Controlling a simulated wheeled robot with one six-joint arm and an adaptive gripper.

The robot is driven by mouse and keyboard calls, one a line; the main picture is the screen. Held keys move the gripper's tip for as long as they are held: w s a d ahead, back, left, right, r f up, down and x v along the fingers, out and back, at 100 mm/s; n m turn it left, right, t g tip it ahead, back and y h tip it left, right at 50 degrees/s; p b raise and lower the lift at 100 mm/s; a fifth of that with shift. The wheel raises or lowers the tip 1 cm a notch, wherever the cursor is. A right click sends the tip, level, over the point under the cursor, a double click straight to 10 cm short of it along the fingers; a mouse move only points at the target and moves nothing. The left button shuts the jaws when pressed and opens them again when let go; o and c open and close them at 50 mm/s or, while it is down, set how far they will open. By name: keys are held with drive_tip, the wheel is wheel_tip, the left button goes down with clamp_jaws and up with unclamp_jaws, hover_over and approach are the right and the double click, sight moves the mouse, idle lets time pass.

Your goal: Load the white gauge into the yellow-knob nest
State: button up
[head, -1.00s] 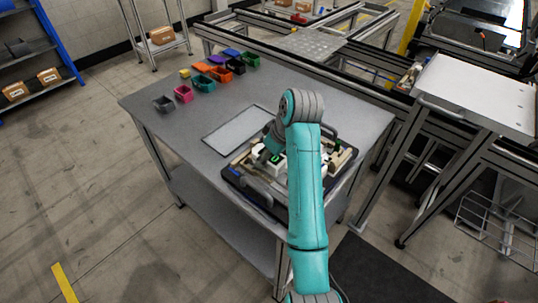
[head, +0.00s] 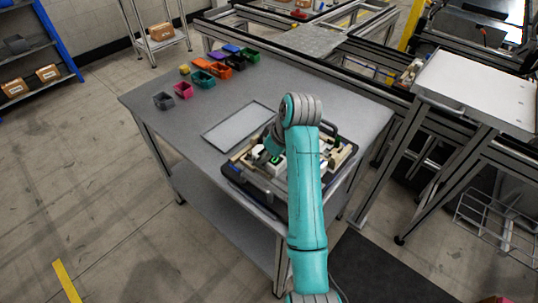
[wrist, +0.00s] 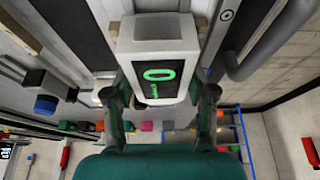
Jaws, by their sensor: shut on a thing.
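The white gauge (wrist: 158,45), a blocky white body with a dark face and green marks, is between my gripper's two fingers (wrist: 160,95) in the wrist view. My gripper is shut on its sides. In the head view the gauge's green display (head: 276,160) shows beside my gripper (head: 272,146), over the dark-framed pallet (head: 233,176). My arm covers part of the pallet. I cannot make out the yellow-knob nest in either view. A blue knob (wrist: 46,104) on a dark fixture stands left of the gauge in the wrist view.
A grey plate (head: 236,126) lies on the table (head: 160,124) beside the pallet. Several coloured bins (head: 204,79) stand at the table's far left.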

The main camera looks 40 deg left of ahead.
drive_tip(key=o, duration=1.4)
drive_tip(key=shift+r, duration=0.1)
